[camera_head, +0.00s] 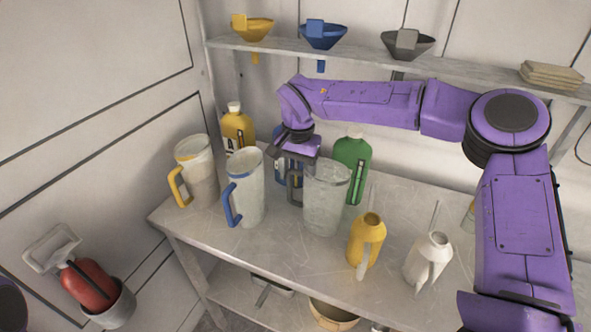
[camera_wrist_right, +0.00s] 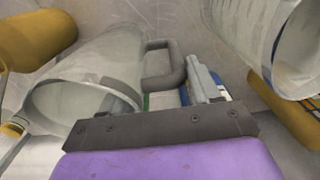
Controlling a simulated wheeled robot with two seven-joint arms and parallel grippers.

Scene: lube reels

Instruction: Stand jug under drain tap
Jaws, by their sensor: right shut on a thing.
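A clear jug with a grey handle (camera_head: 327,198) stands upright on the grey bench, left of the yellow bottle. In the right wrist view this jug (camera_wrist_right: 95,75) fills the left side, its mouth towards the camera. My right gripper (camera_head: 296,154) is at its grey handle (camera_wrist_right: 162,66) and is shut on it; the exact finger contact is partly hidden. A blue-handled jug (camera_head: 246,187) and a yellow-handled jug (camera_head: 197,172) stand to the left. No drain tap shows in either view. My left gripper is out of view.
A green bottle (camera_head: 352,165) and a yellow container (camera_head: 237,126) stand behind the jugs. A yellow bottle (camera_head: 367,243) and a white bottle (camera_head: 429,260) stand front right. Several funnels, including a blue one (camera_head: 323,36), sit on the shelf above. The front-left bench edge is clear.

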